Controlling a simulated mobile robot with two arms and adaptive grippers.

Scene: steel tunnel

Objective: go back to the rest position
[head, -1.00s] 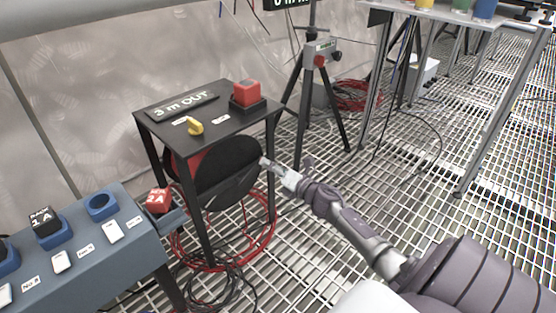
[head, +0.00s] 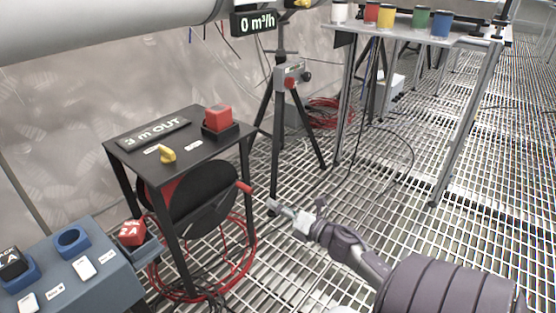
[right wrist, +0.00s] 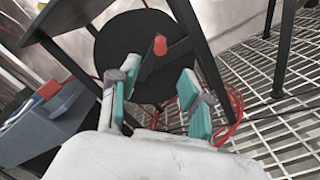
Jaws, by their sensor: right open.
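My right gripper (head: 285,212) is in the head view, right of the black stand and in front of its reel, over the grating. It is apart from everything there. In the right wrist view its two teal-padded fingers (right wrist: 158,100) stand apart with nothing between them. Beyond them are the dark reel disc (right wrist: 130,50) and its red handle (right wrist: 160,45). In the head view the reel (head: 190,205) hangs under the stand's top, and the red handle (head: 244,187) points toward the gripper without visible contact. My left gripper is not in view.
The black stand (head: 205,147) bears a "3 m OUT" sign (head: 153,133), a yellow lever (head: 167,154) and a red button (head: 218,118). A blue-grey bench (head: 85,270) is at lower left. A tripod (head: 275,150) and a table with coloured cups (head: 425,32) stand behind. Open grating lies right.

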